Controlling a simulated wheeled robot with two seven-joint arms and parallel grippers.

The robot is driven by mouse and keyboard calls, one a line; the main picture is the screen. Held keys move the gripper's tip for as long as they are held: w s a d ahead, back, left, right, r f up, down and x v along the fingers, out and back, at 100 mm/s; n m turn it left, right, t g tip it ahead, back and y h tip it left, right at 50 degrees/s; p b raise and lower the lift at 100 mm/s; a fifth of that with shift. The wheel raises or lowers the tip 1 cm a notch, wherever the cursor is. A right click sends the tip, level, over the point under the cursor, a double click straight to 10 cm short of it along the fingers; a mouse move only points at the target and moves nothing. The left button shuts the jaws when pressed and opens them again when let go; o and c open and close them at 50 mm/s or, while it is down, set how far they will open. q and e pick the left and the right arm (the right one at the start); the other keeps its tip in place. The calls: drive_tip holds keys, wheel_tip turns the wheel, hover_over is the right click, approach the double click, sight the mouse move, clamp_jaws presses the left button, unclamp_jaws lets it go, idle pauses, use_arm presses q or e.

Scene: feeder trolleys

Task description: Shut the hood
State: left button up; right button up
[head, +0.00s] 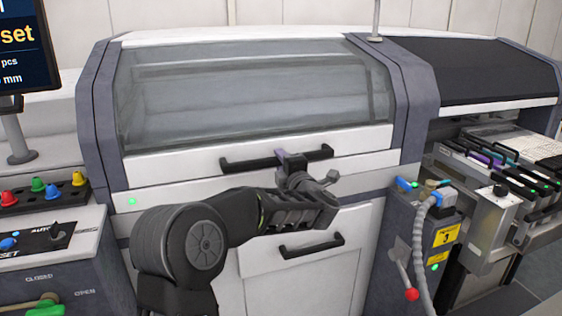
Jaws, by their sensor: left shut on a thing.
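The hood (250,95) is the broad, smoky see-through cover on the machine, with a white lower edge. It is down, and its lower edge lies along the white front panel (170,190); I cannot tell whether a thin gap is left. A black bar handle (239,164) runs along the hood's lower edge. My left gripper (289,158) is shut on the middle of this handle and hides part of it. My left arm comes up from below, in front of the machine. My right gripper is not in view.
A second black handle (312,248) sits on a lower panel, just under my left forearm. At the right, a feeder bank (500,165) and a grey post with a red-knobbed lever (411,295) stick out. A button console (50,235) and a screen (22,45) stand at the left.

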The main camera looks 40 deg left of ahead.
use_arm(q)
clamp_jaws()
idle(0.9)
